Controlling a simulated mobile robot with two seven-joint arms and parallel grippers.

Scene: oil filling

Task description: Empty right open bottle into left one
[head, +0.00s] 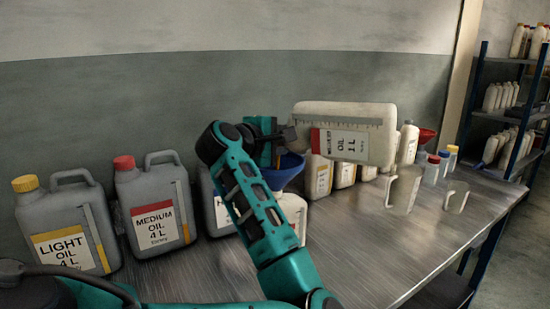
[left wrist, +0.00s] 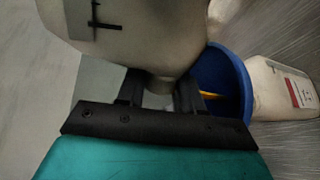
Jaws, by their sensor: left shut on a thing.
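A white bottle labelled medium oil 1 L (head: 352,120) is held in the air, lying nearly on its side with its neck to the left. My left gripper (head: 284,134) is shut on its neck, as the left wrist view also shows (left wrist: 160,92). A blue funnel (head: 283,170) is just below the neck, on top of a white bottle (head: 292,212) standing on the table. In the left wrist view the funnel (left wrist: 243,80) is beside the held neck, with a thin yellow streak inside it. The held bottle's mouth is hidden. My right gripper is not in view.
Grey 4 L cans, light oil (head: 62,235) and medium oil (head: 152,208), stand at left on the metal table (head: 350,245). Several small bottles (head: 407,143), a red funnel (head: 426,135) and clear measuring jugs (head: 403,190) stand at right. The table's front middle is clear.

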